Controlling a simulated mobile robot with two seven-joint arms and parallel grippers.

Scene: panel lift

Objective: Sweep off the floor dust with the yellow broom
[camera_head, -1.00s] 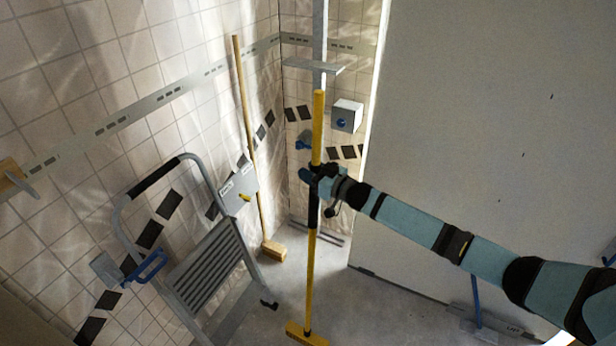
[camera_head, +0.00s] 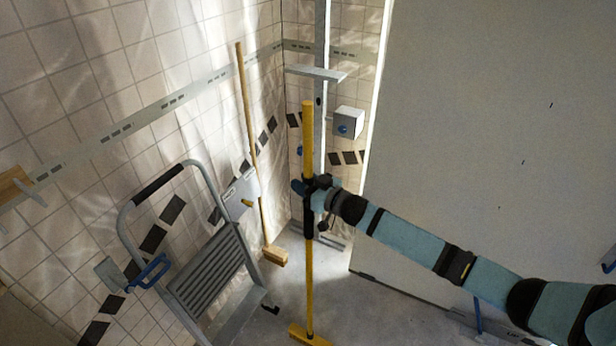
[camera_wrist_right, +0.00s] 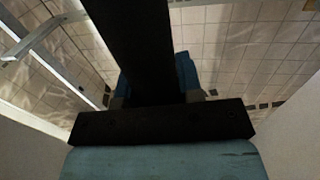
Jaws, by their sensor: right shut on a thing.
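The yellow broom (camera_head: 309,270) stands nearly upright in the middle of the head view, its yellow head (camera_head: 309,336) low at the bottom edge, over the grey floor (camera_head: 350,300). Whether the head touches the floor I cannot tell. My right gripper (camera_head: 312,192) is shut on the broom's dark grip section, below the yellow top of the handle. In the right wrist view a wide dark bar, likely that grip, runs between the blue fingers (camera_wrist_right: 187,75). No dust can be made out on the floor. My left gripper is not in view.
A grey step ladder (camera_head: 205,265) stands at the left. A second, wooden broom (camera_head: 252,150) leans in the tiled corner behind. A large pale panel (camera_head: 480,130) fills the right side. A white box (camera_head: 349,122) is on the back wall. Open floor lies around the broom head.

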